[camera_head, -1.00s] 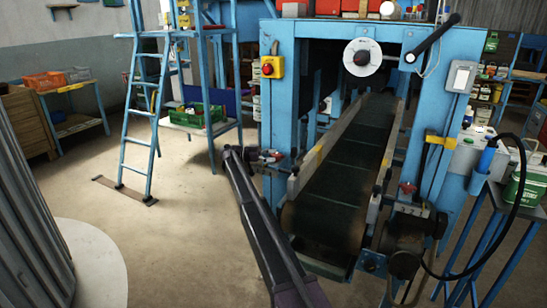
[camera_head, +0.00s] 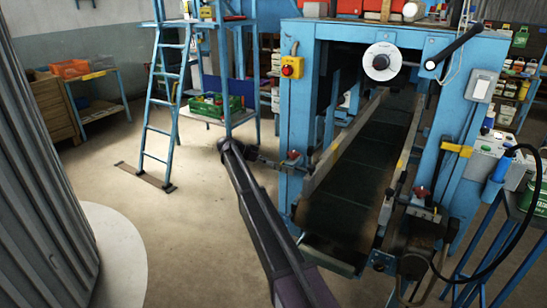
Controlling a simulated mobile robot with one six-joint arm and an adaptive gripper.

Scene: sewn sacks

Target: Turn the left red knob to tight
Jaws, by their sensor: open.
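The left red knob (camera_head: 293,155) sits on the left side of the conveyor frame, beside the lower end of the belt. A second red knob (camera_head: 421,192) is on the right side of the belt. My arm reaches up from the bottom middle, and its wrist bends right toward the left knob. My gripper (camera_head: 270,162) is small and dark here, open, just left of the left knob. I cannot tell whether its fingers touch the knob or stand around it.
The blue machine frame (camera_head: 298,110) carries a red button on a yellow box (camera_head: 291,68) above the left knob. The dark belt (camera_head: 350,180) slopes down toward me. A blue ladder (camera_head: 160,110) stands at the left. The floor (camera_head: 190,215) left of my arm is clear.

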